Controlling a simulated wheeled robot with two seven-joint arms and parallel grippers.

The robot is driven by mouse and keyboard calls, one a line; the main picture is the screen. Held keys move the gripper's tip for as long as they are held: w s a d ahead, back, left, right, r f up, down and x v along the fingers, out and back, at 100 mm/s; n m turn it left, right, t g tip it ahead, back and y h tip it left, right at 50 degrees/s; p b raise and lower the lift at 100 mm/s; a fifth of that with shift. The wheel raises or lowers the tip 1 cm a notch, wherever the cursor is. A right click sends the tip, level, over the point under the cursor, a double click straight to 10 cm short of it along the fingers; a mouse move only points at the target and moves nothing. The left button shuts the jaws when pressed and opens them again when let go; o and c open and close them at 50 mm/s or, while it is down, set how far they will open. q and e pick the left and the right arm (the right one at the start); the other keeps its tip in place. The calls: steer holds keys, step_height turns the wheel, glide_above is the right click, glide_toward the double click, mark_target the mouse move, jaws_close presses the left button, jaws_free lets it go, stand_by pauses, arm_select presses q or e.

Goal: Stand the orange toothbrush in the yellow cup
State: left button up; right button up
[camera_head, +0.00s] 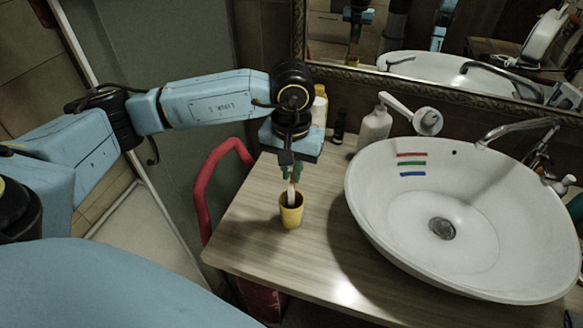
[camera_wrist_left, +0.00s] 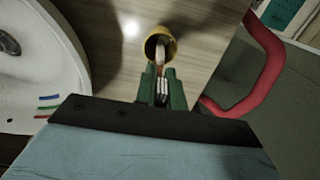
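The yellow cup (camera_head: 291,214) stands upright on the wooden counter, left of the basin. It also shows in the wrist view (camera_wrist_left: 172,48), just beyond my fingertips. My left gripper (camera_head: 290,172) points down above the cup, its green fingers (camera_wrist_left: 162,88) close together around the white-bristled end of a toothbrush. The toothbrush (camera_head: 291,193) hangs roughly upright, and its pale orange-pink handle (camera_wrist_left: 160,55) reaches into the cup's mouth. Whether its lower end touches the cup's bottom is hidden. My right gripper is not in view.
The white basin (camera_head: 375,215) takes up the counter's right side; red, green and blue strips (camera_head: 412,163) lie on its inner wall. A white pump bottle (camera_head: 374,128) and a small dark bottle (camera_head: 339,127) stand behind. A red curved rail (camera_head: 203,190) runs along the counter's left edge.

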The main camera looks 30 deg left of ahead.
arm_select(q)
steer(key=o, duration=0.5)
steer(key=shift+c, duration=0.2)
step_height(320, 180, up, 13)
steer(key=shift+r+b, duration=0.2)
steer(key=shift+b, duration=0.25)
stand_by(0.6)
